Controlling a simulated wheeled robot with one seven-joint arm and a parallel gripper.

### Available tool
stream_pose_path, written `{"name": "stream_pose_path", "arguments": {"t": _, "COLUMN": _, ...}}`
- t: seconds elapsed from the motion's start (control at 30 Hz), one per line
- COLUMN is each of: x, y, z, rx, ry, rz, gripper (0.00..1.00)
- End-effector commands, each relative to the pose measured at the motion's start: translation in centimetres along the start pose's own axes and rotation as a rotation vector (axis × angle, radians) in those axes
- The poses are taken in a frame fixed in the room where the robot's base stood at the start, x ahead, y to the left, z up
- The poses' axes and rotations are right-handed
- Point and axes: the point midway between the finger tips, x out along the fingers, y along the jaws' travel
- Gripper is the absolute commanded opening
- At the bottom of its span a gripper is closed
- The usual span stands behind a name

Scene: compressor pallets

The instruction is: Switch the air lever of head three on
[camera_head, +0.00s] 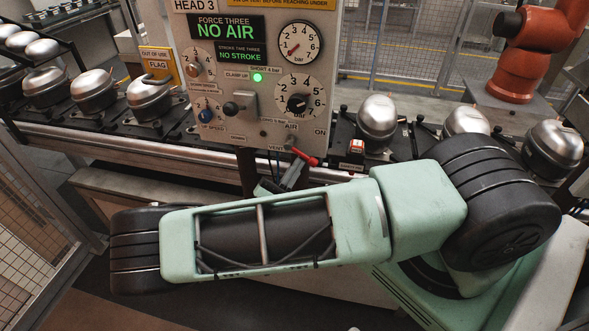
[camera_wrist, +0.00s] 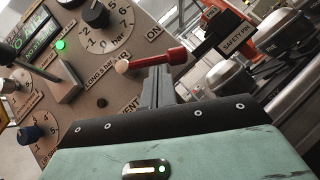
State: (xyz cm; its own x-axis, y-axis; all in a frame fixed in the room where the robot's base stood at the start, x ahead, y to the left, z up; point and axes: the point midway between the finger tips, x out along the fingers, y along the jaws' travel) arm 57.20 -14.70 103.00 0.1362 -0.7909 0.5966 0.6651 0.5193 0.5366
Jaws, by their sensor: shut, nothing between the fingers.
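The air lever (camera_head: 305,157) is a short red handle at the bottom of the head 3 panel (camera_head: 235,125). It slants down and right from its pale pivot, between the VENT and ON labels. In the wrist view the lever (camera_wrist: 150,60) runs across just beyond my fingertips. My gripper (camera_head: 295,172) is shut and empty, pointing up at the lever from below. In the wrist view my grey fingers (camera_wrist: 158,82) overlap the lever's underside; I cannot tell whether they touch it. The display (camera_head: 226,27) reads NO AIR and NO STROKE. My forearm hides the area below.
A black lever (camera_head: 238,103), a blue knob (camera_head: 206,115) and a pressure dial (camera_head: 298,103) sit near on the panel. A SAFETY PIN tag (camera_wrist: 236,38) hangs right of the lever. Silver compressors (camera_head: 377,118) line the conveyor. An orange robot arm (camera_head: 520,72) stands behind right.

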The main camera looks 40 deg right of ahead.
Motion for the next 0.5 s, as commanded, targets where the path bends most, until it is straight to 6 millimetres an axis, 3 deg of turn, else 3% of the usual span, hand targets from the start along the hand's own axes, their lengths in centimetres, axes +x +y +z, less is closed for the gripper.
{"name": "stream_pose_path", "arguments": {"t": 0.5, "x": 0.31, "y": -0.34, "z": 0.32, "rx": -0.067, "ry": -0.001, "rz": 0.068, "gripper": 0.0}}
